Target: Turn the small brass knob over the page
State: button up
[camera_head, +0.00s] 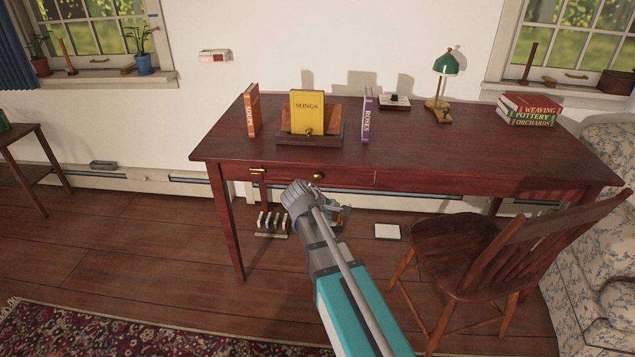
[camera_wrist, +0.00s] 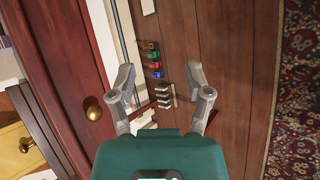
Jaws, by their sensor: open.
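A yellow book marked SONGS (camera_head: 307,108) stands on a wooden book stand (camera_head: 310,140) on the desk. A small brass knob (camera_head: 308,131) sits at the book's lower edge. In the wrist view a small brass knob (camera_wrist: 26,145) shows at the far left, beside the yellow book (camera_wrist: 15,140). My gripper (camera_wrist: 160,75) is open and empty, its fingers spread over the floor. In the head view it is mostly hidden behind my wrist, in front of and below the desk, apart from the knob.
Upright books SOUPS (camera_head: 252,110) and ROSES (camera_head: 367,115) flank the stand. A green lamp (camera_head: 446,65) stands right. A chair (camera_head: 480,240) stands at the front right.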

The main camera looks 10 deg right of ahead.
jog(key=s+a+f+m+g+y, duration=0.2)
jog(key=s+m, duration=0.3)
jog(key=s, duration=0.4)
jog(key=s+a+f+m+g+y, duration=0.2)
jog(key=s+m+y, duration=0.3)
jog(key=s, duration=0.3)
jog(key=shift+s+f+m+y, duration=0.3)
jog(key=shift+s+f+m, duration=0.1)
jog(key=shift+f, duration=0.2)
jog(key=shift+c, duration=0.6)
jog(key=shift+d, duration=0.1)
